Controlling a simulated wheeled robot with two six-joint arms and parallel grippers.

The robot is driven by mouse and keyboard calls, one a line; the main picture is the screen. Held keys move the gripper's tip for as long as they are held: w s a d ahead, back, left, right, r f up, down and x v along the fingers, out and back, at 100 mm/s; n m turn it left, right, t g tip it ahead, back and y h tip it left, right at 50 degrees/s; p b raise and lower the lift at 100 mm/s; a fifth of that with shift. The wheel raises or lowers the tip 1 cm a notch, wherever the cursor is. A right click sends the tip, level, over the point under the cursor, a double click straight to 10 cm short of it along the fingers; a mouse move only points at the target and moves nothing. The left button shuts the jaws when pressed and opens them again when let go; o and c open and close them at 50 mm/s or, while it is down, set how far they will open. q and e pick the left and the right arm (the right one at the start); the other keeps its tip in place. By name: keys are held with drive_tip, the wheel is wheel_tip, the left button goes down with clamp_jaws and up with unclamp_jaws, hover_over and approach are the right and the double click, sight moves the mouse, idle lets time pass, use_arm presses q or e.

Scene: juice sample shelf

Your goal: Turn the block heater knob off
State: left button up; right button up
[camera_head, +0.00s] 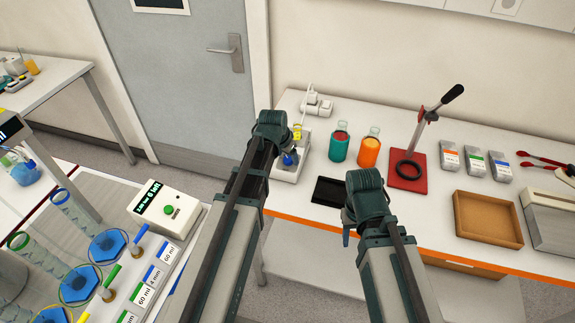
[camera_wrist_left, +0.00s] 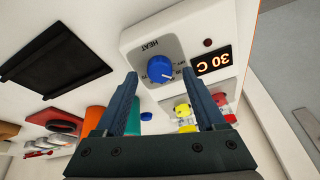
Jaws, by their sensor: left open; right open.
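The block heater is a white box, shown in the left wrist view (camera_wrist_left: 150,35), with a blue round knob (camera_wrist_left: 160,69) under the word HEAT. A lit display (camera_wrist_left: 213,62) on it reads 30 C. The knob's white pointer mark faces the lower right of that view. My left gripper (camera_wrist_left: 160,76) is open, with its two fingertips on either side of the knob; whether they touch it I cannot tell. In the head view the heater (camera_head: 284,174) is partly hidden by my left arm. My right gripper (camera_head: 347,217) is open and empty in front of the bench, its fingers mostly hidden.
A black pad (camera_head: 333,191), a green bottle (camera_head: 339,148) and an orange bottle (camera_head: 370,152) stand right of the heater. A red-based press (camera_head: 407,180) and a wooden tray (camera_head: 487,218) are farther right. A white plug block (camera_head: 316,104) is behind.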

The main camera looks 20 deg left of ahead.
use_arm(q)
drive_tip(key=shift+b+x, duration=0.3)
drive_tip(key=shift+x, duration=0.45)
drive_tip(key=shift+r, duration=0.1)
clamp_jaws()
